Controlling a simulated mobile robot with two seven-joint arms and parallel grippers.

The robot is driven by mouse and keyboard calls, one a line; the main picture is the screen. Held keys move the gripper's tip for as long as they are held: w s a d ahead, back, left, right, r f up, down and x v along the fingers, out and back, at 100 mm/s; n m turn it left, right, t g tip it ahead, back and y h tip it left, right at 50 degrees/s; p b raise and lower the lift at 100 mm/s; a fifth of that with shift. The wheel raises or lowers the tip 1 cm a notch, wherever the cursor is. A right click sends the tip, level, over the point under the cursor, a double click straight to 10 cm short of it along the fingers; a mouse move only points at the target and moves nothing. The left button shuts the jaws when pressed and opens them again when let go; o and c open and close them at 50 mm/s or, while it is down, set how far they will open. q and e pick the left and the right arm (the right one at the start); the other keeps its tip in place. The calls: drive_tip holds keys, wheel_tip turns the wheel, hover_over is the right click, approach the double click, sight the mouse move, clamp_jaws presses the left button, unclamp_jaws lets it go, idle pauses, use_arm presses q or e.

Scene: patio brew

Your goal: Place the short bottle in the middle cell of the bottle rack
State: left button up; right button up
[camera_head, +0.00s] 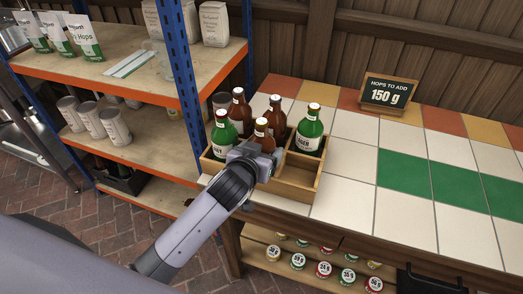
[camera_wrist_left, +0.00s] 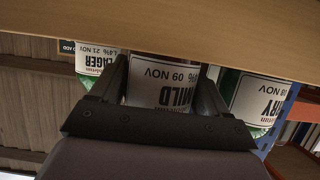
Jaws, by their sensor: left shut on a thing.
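The wooden bottle rack (camera_head: 291,193) stands at the left end of the tiled counter. My left gripper (camera_head: 264,154) is at the rack's front and is shut on a short brown bottle (camera_head: 262,133). In the left wrist view, my gripper (camera_wrist_left: 164,78) holds this bottle by its "MILD" label (camera_wrist_left: 165,92). The bottle is upright in line with the front middle cell, between two green-bottle columns. Its lower part is hidden behind the rack's wooden front, so I cannot tell whether it touches the cell floor. My right gripper is not in view.
Green bottles (camera_head: 222,133) and (camera_head: 309,131) and brown bottles (camera_head: 240,112) and (camera_head: 272,116) stand in other cells. The front right cell is empty. A "150 g" sign (camera_head: 388,93) stands behind. A shelf with a blue post (camera_head: 181,75) is close on the left.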

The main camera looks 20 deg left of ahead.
use_arm(q)
drive_tip(key=shift+r, duration=0.1)
drive_tip(key=o, duration=1.5)
drive_tip(key=shift+f, duration=0.2)
drive_tip(key=shift+s+r, duration=0.1)
drive_tip(key=shift+r, duration=0.1)
drive_tip(key=v, duration=1.1)
drive_tip(key=s+a+f+g, duration=0.1)
drive_tip(key=s+f, duration=0.3)
drive_tip(key=f, duration=0.2)
drive_tip(key=s+a+f+m+g+h, duration=0.1)
drive_tip(key=s+a+f, duration=0.1)
drive_tip(key=s+f, duration=0.3)
drive_tip(key=s+a+f+m+g, duration=0.1)
drive_tip(key=s+f, duration=0.4)
drive_tip(key=f, duration=0.3)
drive_tip(key=shift+s+a+h+p, duration=0.15)
drive_tip(key=shift+h+p, duration=0.15)
drive_tip(key=shift+h, duration=0.1)
